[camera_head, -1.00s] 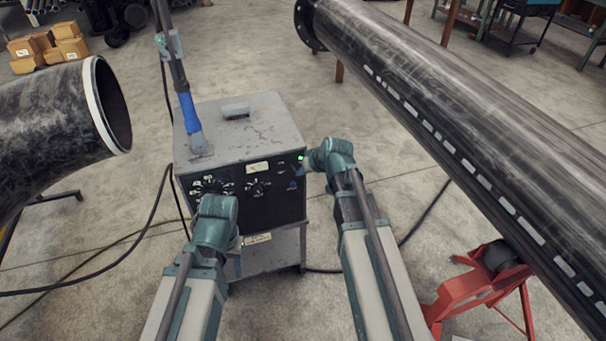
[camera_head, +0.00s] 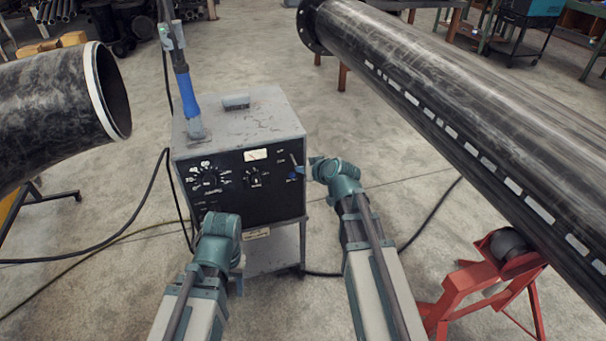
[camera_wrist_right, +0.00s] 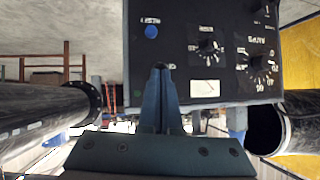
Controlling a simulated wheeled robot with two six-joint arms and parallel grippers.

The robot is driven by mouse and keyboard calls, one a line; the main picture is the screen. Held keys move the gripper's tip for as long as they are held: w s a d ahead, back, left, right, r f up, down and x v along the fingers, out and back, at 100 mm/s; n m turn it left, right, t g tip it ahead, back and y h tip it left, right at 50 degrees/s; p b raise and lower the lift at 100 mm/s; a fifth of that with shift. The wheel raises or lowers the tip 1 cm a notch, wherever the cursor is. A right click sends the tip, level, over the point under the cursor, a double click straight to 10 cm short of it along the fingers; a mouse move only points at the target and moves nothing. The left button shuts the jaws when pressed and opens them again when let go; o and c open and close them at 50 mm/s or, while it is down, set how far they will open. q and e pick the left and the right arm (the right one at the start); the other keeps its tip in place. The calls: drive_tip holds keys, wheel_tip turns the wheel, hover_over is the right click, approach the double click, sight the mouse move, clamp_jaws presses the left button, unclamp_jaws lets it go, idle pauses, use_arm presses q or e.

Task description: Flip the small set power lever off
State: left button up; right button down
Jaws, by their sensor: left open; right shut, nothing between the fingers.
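The small set is a grey box (camera_head: 240,122) with a black front panel that carries dials, a meter and a blue reset button (camera_head: 292,176). A small pale lever (camera_head: 293,160) shows at the panel's upper right. My right gripper (camera_head: 312,166) is at the panel's right edge beside the lever. In the right wrist view its shut, empty fingers (camera_wrist_right: 160,72) point at the panel and hide the lever area; contact cannot be told. A dull green dot (camera_wrist_right: 137,93) shows beside them. My left gripper (camera_head: 238,264) is open, low before the set, its fingers mostly hidden by the wrist.
A large black flanged pipe (camera_head: 450,110) runs along the right on a red stand (camera_head: 470,293). A pipe elbow (camera_head: 50,105) is at the left. A blue-handled post (camera_head: 189,95) rises by the set's top left. Cables lie on the floor.

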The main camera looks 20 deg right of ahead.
use_arm(q)
wheel_tip(320, 180, down, 4)
drive_tip(key=shift+r+b, duration=0.15)
drive_tip(key=shift+b, duration=1.1)
use_arm(e)
wheel_tip(320, 180, down, 3)
drive_tip(key=shift+s+r+t, duration=0.1)
drive_tip(key=shift+r+t, duration=0.05)
drive_tip(key=shift+t, duration=0.25)
use_arm(q)
drive_tip(key=shift+r+p, duration=0.75)
drive_tip(key=shift+r, duration=0.05)
use_arm(e)
drive_tip(key=shift+r, duration=0.8)
